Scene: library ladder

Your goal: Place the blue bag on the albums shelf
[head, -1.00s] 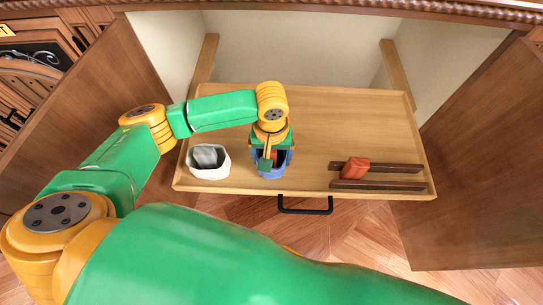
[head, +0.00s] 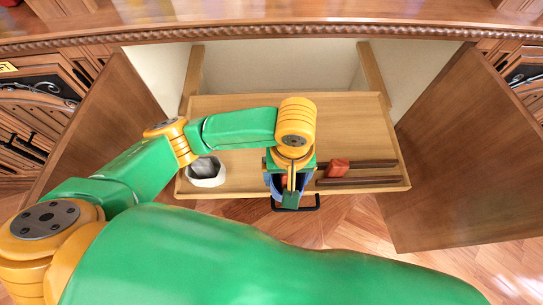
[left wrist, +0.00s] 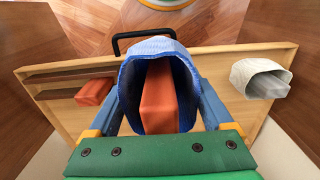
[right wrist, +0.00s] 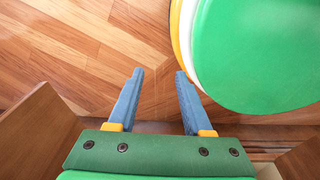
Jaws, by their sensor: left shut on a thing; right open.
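The blue bag (left wrist: 128,92) is between the fingers of my left gripper (left wrist: 160,92) in the left wrist view. The gripper is shut on it, and an orange-red block (left wrist: 158,98) shows inside its open mouth. In the head view the bag (head: 274,184) is mostly hidden behind my left gripper (head: 290,187), in front of the pull-out tray's front edge and over its handle. My right gripper (right wrist: 160,75) is open and empty above the wood floor in the right wrist view. I cannot identify the albums shelf in these frames.
The wooden pull-out tray (head: 345,115) holds a white bag (head: 207,181) at left and a red block (head: 337,168) by two dark rails at right. A black handle (head: 313,204) is on its front. Open cabinet doors (head: 105,125) (head: 470,150) flank it.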

